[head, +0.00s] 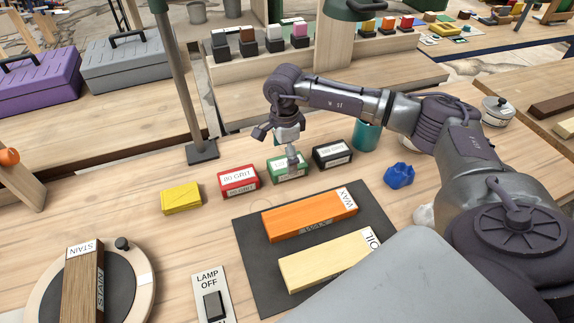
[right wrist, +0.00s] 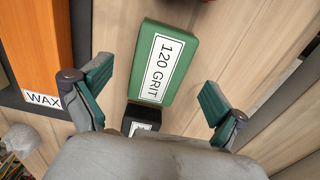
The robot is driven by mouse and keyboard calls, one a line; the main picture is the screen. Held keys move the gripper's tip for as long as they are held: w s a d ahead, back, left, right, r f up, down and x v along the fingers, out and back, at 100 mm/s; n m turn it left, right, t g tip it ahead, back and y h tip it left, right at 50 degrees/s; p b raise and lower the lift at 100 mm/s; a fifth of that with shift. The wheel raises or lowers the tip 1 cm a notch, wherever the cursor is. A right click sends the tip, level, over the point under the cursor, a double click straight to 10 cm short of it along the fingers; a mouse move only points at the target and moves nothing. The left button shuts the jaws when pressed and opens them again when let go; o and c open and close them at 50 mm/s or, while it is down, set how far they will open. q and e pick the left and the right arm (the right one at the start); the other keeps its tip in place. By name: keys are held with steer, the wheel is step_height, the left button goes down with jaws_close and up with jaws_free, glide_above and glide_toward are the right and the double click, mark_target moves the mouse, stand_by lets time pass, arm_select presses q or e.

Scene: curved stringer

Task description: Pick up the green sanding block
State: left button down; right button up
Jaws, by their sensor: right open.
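The green sanding block (head: 277,165) with a white label stands on the workbench in the head view, between a red block and a black block. In the right wrist view the green block (right wrist: 163,62) fills the upper middle, and its label reads "120 GRIT". My right gripper (head: 290,152) is over the green block and partly covers it in the head view. In the right wrist view its two fingers (right wrist: 155,87) are spread wide, with the block's lower part lying between and beyond them. Nothing is held. My left gripper is not in view.
The red block (head: 239,181) is close on the left and the black block (head: 332,154) close on the right. A yellow block (head: 181,198), a teal cup (head: 366,134) and a crumpled blue thing (head: 399,175) are nearby. A dark mat (head: 262,265) lies in front.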

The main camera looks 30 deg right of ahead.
mark_target(285, 162)
step_height(285, 162, down, 4)
steer(key=shift+d+r+p, duration=0.1)
steer(key=shift+r+p, duration=0.15)
steer(key=shift+p, duration=0.05)
steer(key=shift+f, duration=0.15)
steer(key=shift+c, duration=0.9)
steer(key=c, duration=1.2)
steer(key=shift+o, duration=0.2)
steer(key=shift+r, duration=0.75)
step_height(285, 162, up, 3)
steer(key=shift+f+b, duration=0.1)
steer(key=shift+b, duration=0.5)
steer(key=s+d+r+b, duration=0.1)
steer(key=s+r, duration=0.5)
steer(key=s, duration=0.5)
steer(key=shift+s+d+r+b, duration=0.3)
steer(key=shift+d+r+b, duration=0.05)
steer(key=shift+r+b, duration=0.05)
